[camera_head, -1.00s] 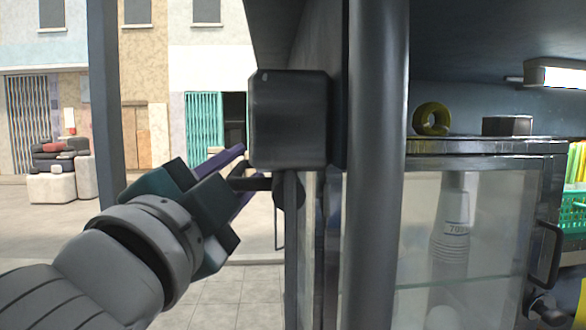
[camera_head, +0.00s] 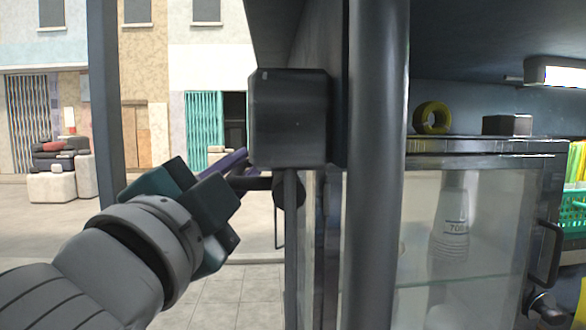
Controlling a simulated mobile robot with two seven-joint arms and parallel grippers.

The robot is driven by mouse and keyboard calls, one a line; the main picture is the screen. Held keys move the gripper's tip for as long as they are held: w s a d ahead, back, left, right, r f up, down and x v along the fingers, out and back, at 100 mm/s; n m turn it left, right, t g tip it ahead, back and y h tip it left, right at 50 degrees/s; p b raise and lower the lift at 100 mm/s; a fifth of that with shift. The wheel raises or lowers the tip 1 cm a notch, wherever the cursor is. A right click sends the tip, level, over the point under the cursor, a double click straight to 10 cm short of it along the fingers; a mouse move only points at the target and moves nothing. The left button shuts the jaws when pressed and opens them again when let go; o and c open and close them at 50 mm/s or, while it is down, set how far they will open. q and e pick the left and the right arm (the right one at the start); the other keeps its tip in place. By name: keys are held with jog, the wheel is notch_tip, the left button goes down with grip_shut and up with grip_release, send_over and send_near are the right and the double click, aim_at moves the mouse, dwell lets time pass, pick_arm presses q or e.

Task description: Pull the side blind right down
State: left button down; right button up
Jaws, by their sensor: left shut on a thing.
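My left gripper (camera_head: 240,170) comes in from the left, with its purple fingers beside the dark box-shaped housing (camera_head: 290,118) on the post. Its fingers are shut on a dark bar-like handle (camera_head: 258,183) that sticks out to the left below the housing. The fingertips are partly hidden behind the housing. A thin dark loop (camera_head: 277,230) hangs below the handle. I see no clear sheet of side blind in this view. My right gripper is not in view.
A thick grey post (camera_head: 376,170) stands right of the housing. Behind it is a glass cabinet (camera_head: 470,230) with stacked cups (camera_head: 452,225) and a yellow tape roll (camera_head: 431,118) on top. A thinner post (camera_head: 106,90) stands at left, with open street beyond.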

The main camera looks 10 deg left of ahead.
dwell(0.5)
pick_arm(q)
notch_tip(320, 180, down, 28)
jog(key=b, duration=2.5)
jog(key=shift+r, duration=0.2)
jog(key=shift+f, duration=0.1)
jog(key=c, duration=1.1)
grip_release()
jog(key=shift+o, duration=1.1)
